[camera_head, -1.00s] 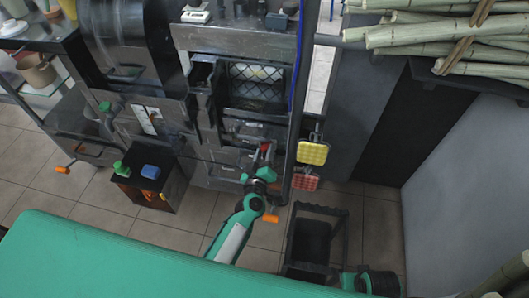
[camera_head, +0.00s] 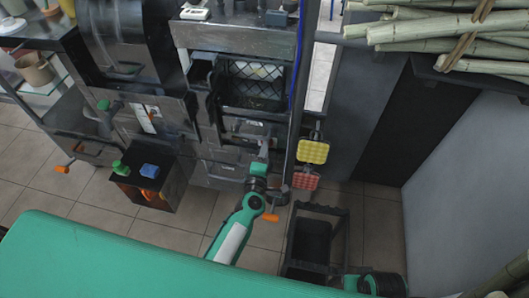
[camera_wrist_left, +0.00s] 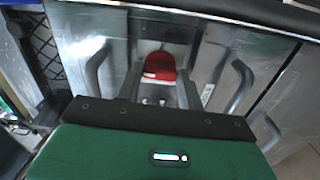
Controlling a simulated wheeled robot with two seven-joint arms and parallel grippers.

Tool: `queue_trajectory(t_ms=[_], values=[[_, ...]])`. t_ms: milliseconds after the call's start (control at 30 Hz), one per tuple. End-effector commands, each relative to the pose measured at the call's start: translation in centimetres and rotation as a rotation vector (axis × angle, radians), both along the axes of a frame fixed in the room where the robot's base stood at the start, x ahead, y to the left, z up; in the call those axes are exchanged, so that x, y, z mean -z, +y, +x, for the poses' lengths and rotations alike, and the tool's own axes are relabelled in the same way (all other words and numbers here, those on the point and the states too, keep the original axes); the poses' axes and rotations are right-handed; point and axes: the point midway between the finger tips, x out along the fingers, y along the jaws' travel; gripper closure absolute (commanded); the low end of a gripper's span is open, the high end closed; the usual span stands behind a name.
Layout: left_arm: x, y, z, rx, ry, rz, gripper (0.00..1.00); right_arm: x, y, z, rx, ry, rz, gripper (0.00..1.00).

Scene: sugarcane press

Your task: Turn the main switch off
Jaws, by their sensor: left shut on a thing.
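The red main switch (camera_wrist_left: 160,68) shows in the left wrist view, against the metal front of the machine and between my gripper's fingers. My left gripper (camera_wrist_left: 162,92) is shut on it. In the head view my left gripper (camera_head: 263,152) is at the machine's lower front, beside the dark vertical post. The switch is hidden there by the gripper and wrist. My right gripper is not in view.
A yellow pad (camera_head: 313,151) and a red pad (camera_head: 305,181) hang just right of the left gripper. An open black crate (camera_head: 318,212) stands on the floor below them. A dark box (camera_head: 147,184) with green and blue items stands left. Sugarcane stalks (camera_head: 430,34) lie at upper right.

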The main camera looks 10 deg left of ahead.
Motion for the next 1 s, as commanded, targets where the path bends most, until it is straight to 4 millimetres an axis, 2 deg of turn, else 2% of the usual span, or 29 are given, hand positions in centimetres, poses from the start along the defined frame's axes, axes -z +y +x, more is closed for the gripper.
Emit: queue_trajectory(t_ms=[667, 700, 800, 1000], values=[[0.1, 0.0, -0.05, 0.0, 0.002, -0.068, 0.85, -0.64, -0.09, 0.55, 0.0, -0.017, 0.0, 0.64], [0.11, 0.01, -0.05, 0.0, 0.002, -0.068, 0.6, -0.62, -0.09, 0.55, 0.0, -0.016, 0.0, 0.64], [0.09, 0.0, -0.04, 0.0, 0.002, -0.068, 0.4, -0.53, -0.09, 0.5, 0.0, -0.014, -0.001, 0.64], [0.05, 0.0, -0.02, 0.0, 0.001, -0.067, 0.4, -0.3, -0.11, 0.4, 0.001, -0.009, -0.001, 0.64]])
